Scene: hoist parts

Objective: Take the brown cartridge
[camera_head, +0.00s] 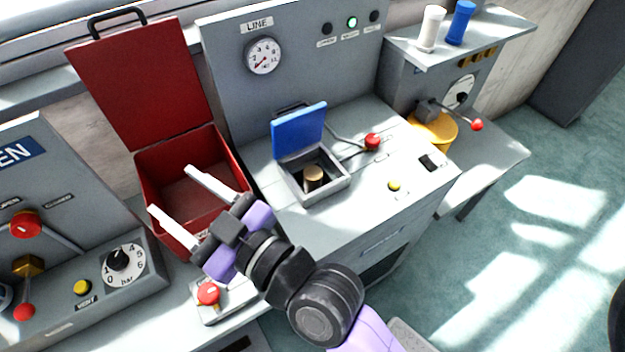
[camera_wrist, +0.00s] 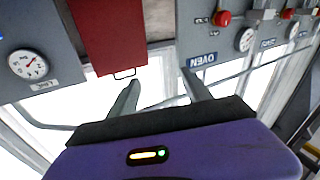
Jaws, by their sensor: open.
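The brown cartridge (camera_head: 314,177) stands in a small grey box (camera_head: 335,187) on the middle console, with its top showing and its lower part hidden inside. The box's blue lid (camera_head: 299,131) is raised. My gripper (camera_head: 169,188) is open with nothing between its fingers. In the head view it appears in front of the open red bin, left of the cartridge and apart from it. In the wrist view my gripper (camera_wrist: 160,79) also shows spread and empty; the cartridge is not in that view.
The red bin (camera_head: 226,159) has its lid (camera_head: 142,83) up. A lever with a red knob (camera_head: 372,141) stands right of the small box. A white cylinder (camera_head: 431,28) and a blue cylinder (camera_head: 461,22) stand on the right cabinet. A red button (camera_head: 208,293) is near my wrist.

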